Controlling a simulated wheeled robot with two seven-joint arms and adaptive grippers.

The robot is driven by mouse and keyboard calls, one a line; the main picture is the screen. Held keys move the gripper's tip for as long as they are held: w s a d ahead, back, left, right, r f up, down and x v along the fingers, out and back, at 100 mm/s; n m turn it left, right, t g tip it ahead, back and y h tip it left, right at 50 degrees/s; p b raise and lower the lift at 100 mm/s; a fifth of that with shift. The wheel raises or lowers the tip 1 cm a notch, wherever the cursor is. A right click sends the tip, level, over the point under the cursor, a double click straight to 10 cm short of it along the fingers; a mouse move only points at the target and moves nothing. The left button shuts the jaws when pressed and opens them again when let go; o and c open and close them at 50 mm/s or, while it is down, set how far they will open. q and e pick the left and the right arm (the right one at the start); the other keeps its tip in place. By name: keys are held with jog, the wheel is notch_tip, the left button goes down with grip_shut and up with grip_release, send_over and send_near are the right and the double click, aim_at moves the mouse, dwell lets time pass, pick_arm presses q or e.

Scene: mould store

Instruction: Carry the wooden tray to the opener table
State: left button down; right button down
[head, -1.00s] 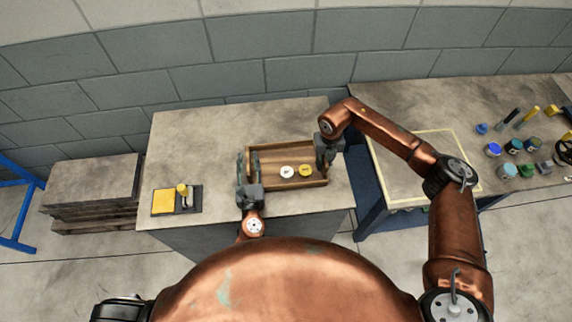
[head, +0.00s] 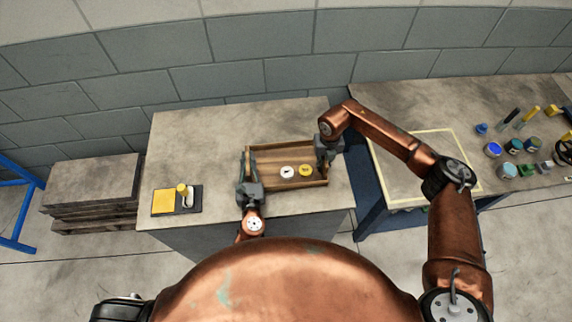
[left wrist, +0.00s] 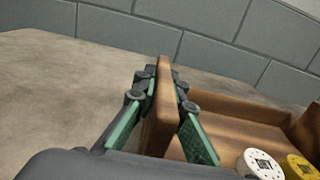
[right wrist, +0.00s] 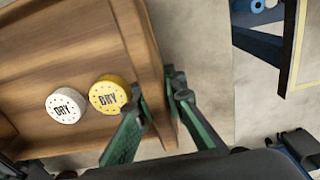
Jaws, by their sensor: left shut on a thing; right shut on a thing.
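The wooden tray (head: 272,181) rests on the left grey table (head: 225,128) in the head view. A white round tin (head: 287,172) and a yellow round tin (head: 305,171) lie in it, and the right wrist view shows lettering on the white tin (right wrist: 66,105) and the yellow tin (right wrist: 109,94). My left gripper (head: 247,168) is shut on the tray's left wall, and the left wrist view shows this wall (left wrist: 160,115) between its fingers. My right gripper (head: 325,153) is shut on the tray's right wall, seen in the right wrist view (right wrist: 152,85).
A second table (head: 395,92) stands to the right, past a gap, with a pale-outlined area (head: 408,178). Several tins and tools crowd its right part. A yellow and dark pad (head: 164,202) with a small upright object lies left of the tray. Stacked slabs (head: 90,182) stand further left.

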pick_arm(q)
jog(key=shift+r, duration=0.15)
pick_arm(e)
jog(key=shift+r, duration=0.15)
